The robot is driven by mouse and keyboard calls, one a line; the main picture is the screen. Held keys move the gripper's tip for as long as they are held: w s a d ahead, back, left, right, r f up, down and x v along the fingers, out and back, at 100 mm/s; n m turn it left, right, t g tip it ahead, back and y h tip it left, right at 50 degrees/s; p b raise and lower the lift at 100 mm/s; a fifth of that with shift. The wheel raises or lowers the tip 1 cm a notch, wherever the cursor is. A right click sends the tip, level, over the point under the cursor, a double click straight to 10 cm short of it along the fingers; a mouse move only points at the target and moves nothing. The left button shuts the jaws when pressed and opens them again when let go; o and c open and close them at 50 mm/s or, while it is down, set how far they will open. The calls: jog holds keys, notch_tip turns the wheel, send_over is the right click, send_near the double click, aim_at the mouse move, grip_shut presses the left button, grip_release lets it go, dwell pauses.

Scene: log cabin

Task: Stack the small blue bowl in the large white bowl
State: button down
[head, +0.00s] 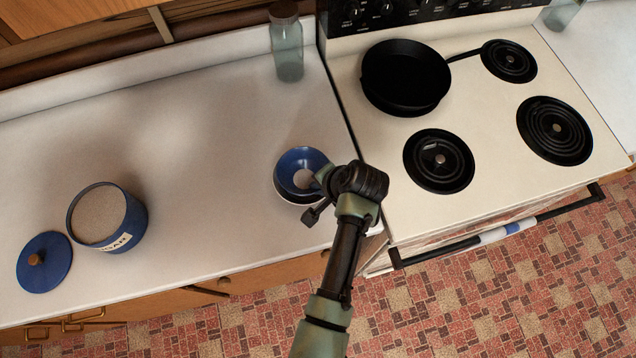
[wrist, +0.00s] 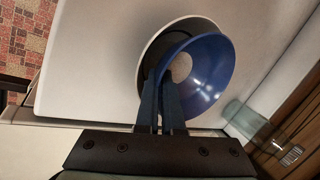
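The small blue bowl (head: 294,160) has a pale speckled inner bottom. It sits over the large white bowl (head: 283,195), whose rim shows below and to the left of it. In the wrist view the blue bowl (wrist: 207,70) is shifted to the right of the white bowl (wrist: 150,52) and covers much of it. I cannot tell whether the blue bowl rests on the white one or hangs just above it. My gripper (wrist: 161,82) has its fingers close together around the blue bowl's near wall, one inside and one outside. In the head view my gripper (head: 322,183) partly hides both bowls.
A blue sugar canister (head: 130,226) stands open on the left counter (head: 190,130), its lid (head: 45,262) beside it. A glass jar (head: 288,52) stands at the back. The stove (head: 470,110) with a black pan (head: 405,76) adjoins on the right. The counter's middle is clear.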

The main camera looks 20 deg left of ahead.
jog(key=c, duration=1.3)
grip_release()
jog(key=shift+f, duration=0.15)
